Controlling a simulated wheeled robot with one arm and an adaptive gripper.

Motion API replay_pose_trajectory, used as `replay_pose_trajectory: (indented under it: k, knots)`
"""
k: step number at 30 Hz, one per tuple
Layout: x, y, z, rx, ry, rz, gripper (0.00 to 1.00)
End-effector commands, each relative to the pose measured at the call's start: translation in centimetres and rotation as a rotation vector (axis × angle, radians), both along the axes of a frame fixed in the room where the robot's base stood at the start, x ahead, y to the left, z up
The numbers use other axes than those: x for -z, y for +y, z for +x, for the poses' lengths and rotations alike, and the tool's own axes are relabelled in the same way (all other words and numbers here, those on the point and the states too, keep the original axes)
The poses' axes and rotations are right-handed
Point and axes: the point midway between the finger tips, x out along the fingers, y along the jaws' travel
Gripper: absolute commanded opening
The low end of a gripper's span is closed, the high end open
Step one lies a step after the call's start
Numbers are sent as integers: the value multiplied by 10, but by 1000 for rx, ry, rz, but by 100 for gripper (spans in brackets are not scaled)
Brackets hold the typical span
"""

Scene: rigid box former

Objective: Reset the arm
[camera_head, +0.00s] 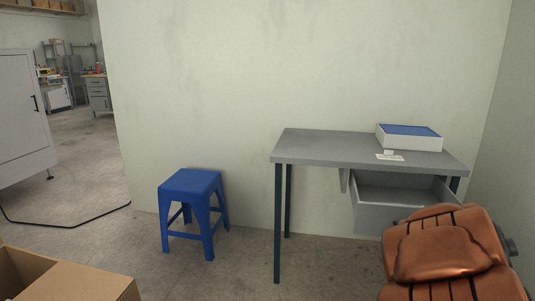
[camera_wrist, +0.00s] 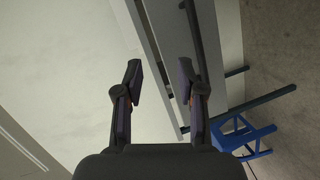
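My gripper (camera_wrist: 160,82) shows only in the wrist view, its two dark fingers apart with nothing between them. My arm and gripper do not show in the head view. In the wrist view the grey desk (camera_wrist: 207,40) lies behind and to the right of the fingers, tilted in the picture. No contact between the fingers and the desk is visible.
The desk (camera_head: 320,147) has an open drawer (camera_head: 375,218). On top are a blue-and-white box (camera_head: 410,144) and a small white card (camera_head: 390,157). An orange chair (camera_head: 445,255) stands in front right. A blue stool (camera_head: 190,185), cardboard box (camera_head: 90,283) and white cabinet (camera_head: 20,110) are left.

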Motion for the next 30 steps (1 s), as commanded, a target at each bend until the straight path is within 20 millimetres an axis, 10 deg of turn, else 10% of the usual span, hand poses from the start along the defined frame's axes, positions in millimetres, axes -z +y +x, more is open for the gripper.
replay_pose_trajectory:
  k: [14,30]
  knots:
    - [-90,56,-72,299,169,447,39]
    - [-171,187,-203,586,520,895,39]
